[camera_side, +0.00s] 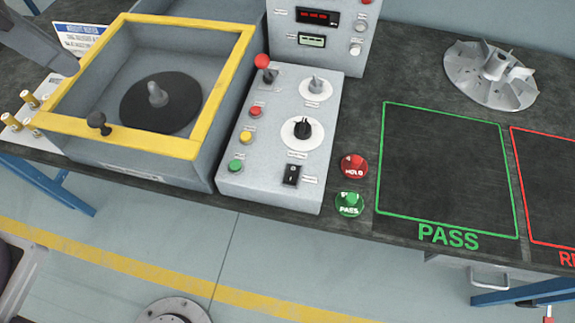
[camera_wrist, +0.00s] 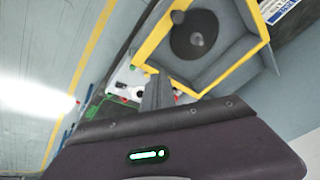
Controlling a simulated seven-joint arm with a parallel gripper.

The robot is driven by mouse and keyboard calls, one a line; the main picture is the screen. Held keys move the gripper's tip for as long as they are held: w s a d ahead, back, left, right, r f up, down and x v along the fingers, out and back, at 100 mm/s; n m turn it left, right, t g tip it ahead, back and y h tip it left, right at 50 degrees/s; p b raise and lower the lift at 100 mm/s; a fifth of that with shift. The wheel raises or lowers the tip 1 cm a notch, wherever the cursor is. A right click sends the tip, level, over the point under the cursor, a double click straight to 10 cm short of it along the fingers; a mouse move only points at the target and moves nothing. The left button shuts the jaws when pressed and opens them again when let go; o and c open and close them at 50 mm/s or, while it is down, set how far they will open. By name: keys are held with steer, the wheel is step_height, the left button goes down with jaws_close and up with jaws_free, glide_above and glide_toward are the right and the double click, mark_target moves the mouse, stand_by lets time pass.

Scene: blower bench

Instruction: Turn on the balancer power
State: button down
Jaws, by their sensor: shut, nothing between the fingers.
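The balancer's sloped grey control panel (camera_side: 262,187) stands right of the yellow-rimmed balancer tub (camera_side: 196,148) in the side view. A black rocker switch (camera_side: 291,174) sits low on its right side; its small label and its position are too small to tell. Above it are a black rotary knob (camera_side: 302,130) and a grey knob (camera_side: 316,87). My gripper (camera_wrist: 158,78) shows in the wrist view with its fingers together and empty. The fingers partly cover the panel area there, and the rocker switch cannot be made out. The gripper is apart from the switch.
Red HOLD (camera_side: 354,166) and green PASS (camera_side: 349,204) buttons stand to the right. A finned impeller (camera_side: 490,75) lies behind the empty PASS square (camera_side: 436,216).

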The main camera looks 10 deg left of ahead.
steer(key=w+d+f+m+g+h, duration=0.15)
steer(key=w+d+f+m, duration=0.3)
steer(key=d, duration=0.55)
steer(key=m+g, duration=0.3)
steer(key=m, duration=0.3)
glide_above(292, 181)
steer(key=w+a, duration=0.1)
steer(key=a, duration=0.3)
steer(key=a+x, duration=0.2)
steer(key=x, duration=0.6)
steer(key=shift+w+d+h, duration=0.25)
steer(key=shift+w+h, duration=0.1)
steer(key=shift+h, duration=0.1)
steer(key=shift+f, duration=0.1)
steer(key=x, duration=0.8)
steer(key=a+x, duration=0.1)
steer(key=x, duration=0.4)
steer(key=shift+f, duration=0.5)
steer(key=shift+s, duration=0.1)
